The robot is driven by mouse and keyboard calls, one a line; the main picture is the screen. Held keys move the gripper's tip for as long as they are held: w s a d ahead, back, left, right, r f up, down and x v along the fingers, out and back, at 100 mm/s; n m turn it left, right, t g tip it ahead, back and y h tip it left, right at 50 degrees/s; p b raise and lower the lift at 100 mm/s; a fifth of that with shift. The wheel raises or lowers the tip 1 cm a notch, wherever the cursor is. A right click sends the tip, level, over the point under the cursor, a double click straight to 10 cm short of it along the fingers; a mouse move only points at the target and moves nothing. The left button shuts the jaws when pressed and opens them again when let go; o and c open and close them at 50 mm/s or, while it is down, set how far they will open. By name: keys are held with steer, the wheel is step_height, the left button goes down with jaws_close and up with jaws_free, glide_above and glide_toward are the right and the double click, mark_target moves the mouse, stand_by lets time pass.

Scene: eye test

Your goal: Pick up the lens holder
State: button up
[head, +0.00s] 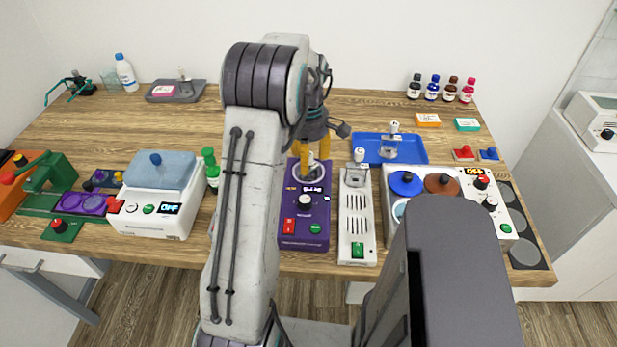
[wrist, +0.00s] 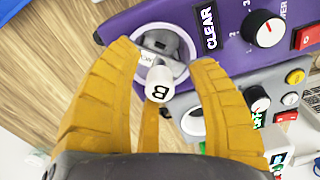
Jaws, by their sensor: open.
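A grey holder (wrist: 180,45) with a white knob (wrist: 160,82) marked B sits in the round white-ringed opening of the purple device (head: 303,216); I take it as the lens holder. The purple device also fills the top of the wrist view (wrist: 190,14). My gripper (head: 311,160) is over the back of this device, fingers pointing down. In the wrist view, the yellow fingers of my gripper (wrist: 165,54) are open, with the knob between them and gaps on both sides. In the head view the fingers mostly hide the holder.
Similar knobbed grey pieces sit on the white vented device (head: 357,222), the blue tray (head: 417,154) and the grey tray (head: 192,96). A green bottle (head: 211,172) and a white device with blue lid (head: 160,172) stand left. A multi-dial device (head: 505,216) is right. Bare wood lies behind.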

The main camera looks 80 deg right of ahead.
steer(key=shift+c, duration=0.3)
jaws_close()
stand_by(0.4)
steer(key=shift+r, duration=0.1)
